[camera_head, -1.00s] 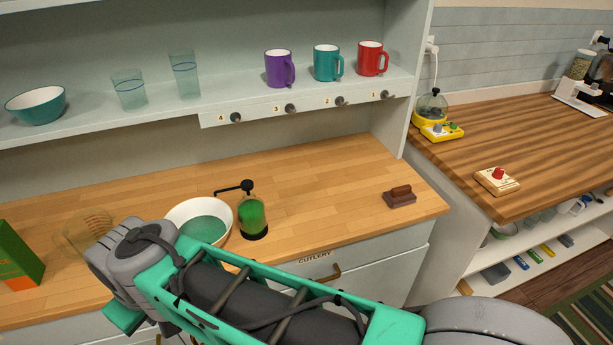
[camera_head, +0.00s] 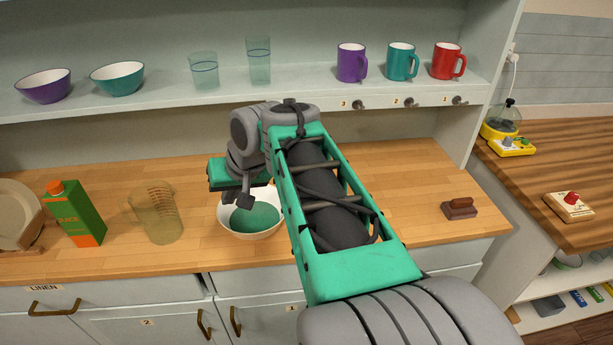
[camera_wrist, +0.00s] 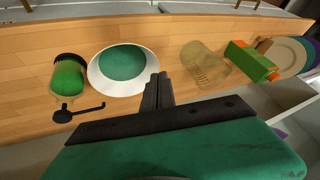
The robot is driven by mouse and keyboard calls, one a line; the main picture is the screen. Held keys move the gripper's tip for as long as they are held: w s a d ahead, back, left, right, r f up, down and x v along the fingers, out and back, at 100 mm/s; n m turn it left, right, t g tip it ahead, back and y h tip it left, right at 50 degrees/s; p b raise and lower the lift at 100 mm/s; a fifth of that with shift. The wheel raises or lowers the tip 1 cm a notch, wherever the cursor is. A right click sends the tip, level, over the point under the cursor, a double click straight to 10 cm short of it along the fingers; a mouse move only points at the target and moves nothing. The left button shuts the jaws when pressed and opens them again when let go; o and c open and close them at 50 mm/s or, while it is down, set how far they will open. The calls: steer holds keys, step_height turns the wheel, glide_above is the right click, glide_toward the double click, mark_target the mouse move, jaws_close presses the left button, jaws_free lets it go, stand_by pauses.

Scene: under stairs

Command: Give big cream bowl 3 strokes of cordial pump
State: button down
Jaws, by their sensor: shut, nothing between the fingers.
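The big cream bowl (camera_head: 225,222) stands on the wooden counter with green liquid inside; it also shows in the wrist view (camera_wrist: 98,86). The cordial pump (camera_wrist: 68,77), a clear bottle of green liquid with a black top, stands beside the bowl in the wrist view. Its black spout reaches toward the bowl's side. In the head view the pump is hidden behind my arm. My gripper (camera_head: 243,198) is above the bowl in the head view. In the wrist view its fingers (camera_wrist: 157,82) are shut and empty, overlapping the bowl's rim; I see no clear contact.
A clear jug (camera_head: 158,212), a juice carton (camera_head: 76,213) and plates (camera_head: 18,215) stand left of the bowl. A brown block (camera_head: 459,208) lies to the right. Bowls, glasses and mugs line the shelf (camera_head: 300,88) above.

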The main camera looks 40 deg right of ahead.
steer(key=d+r+m+t, duration=0.1)
steer(key=d+r+m, duration=0.1)
steer(key=d, duration=0.9)
steer(key=s+d+r+m+t, duration=0.1)
steer(key=d+r, duration=0.4)
steer(key=d, duration=0.6)
steer(key=shift+s+r+m+t+h+b, duration=0.15)
steer(key=shift+s+m+t+h+b, duration=0.25)
steer(key=shift+m, duration=0.5)
steer(key=shift+w, duration=0.15)
step_height(320, 180, down, 8)
steer(key=b, duration=0.8)
steer(key=shift+a, duration=0.1)
steer(key=shift+f+b, duration=0.35)
steer(key=shift+f, duration=0.1)
steer(key=shift+f, duration=0.1)
steer(key=shift+f, duration=0.3)
